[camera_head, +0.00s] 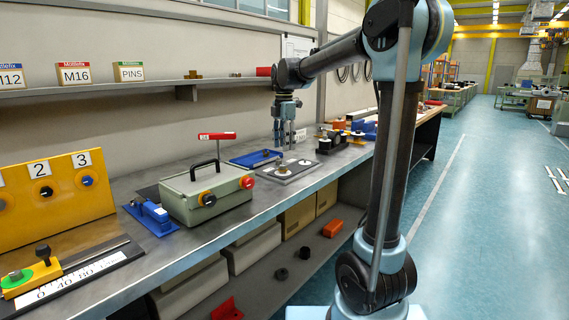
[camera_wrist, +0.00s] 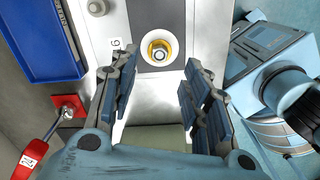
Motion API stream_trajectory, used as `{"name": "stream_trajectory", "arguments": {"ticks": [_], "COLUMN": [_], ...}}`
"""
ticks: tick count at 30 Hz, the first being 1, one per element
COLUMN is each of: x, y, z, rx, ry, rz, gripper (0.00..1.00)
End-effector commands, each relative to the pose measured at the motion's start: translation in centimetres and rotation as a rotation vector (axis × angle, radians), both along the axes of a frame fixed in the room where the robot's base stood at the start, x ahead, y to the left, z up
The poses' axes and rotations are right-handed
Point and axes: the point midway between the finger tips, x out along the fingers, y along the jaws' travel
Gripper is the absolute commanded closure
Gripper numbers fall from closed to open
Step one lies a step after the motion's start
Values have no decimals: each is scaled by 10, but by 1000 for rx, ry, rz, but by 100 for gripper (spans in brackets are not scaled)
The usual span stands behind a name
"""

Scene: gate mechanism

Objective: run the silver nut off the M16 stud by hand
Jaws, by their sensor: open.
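In the wrist view, a stud with a nut (camera_wrist: 159,51) stands on a pale round disc on the metal plate (camera_wrist: 112,12). It shows a brass-yellow outer ring around a bright silvery centre; I cannot tell which part is the silver nut. A partly covered label reading "6" (camera_wrist: 117,44) is beside it. My gripper (camera_wrist: 160,70) is open and empty, its fingers apart to either side, with the nut just beyond the gap between the tips. In the head view, my gripper (camera_head: 286,142) points down above the bench, behind the plate (camera_head: 289,172).
A blue tray (camera_head: 255,158) lies left of the plate. Black fixtures (camera_head: 331,143) stand beyond the plate. A shelf (camera_head: 120,90) runs along the wall behind.

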Motion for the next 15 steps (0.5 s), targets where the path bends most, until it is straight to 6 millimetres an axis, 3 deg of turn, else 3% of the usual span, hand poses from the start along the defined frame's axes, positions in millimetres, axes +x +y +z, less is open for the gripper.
{"name": "stream_trajectory", "arguments": {"ticks": [9, 15], "x": [0, 0], "y": [0, 0], "z": [-50, -70], "rx": [0, 0], "ry": [0, 0], "rz": [0, 0], "gripper": [57, 57]}}
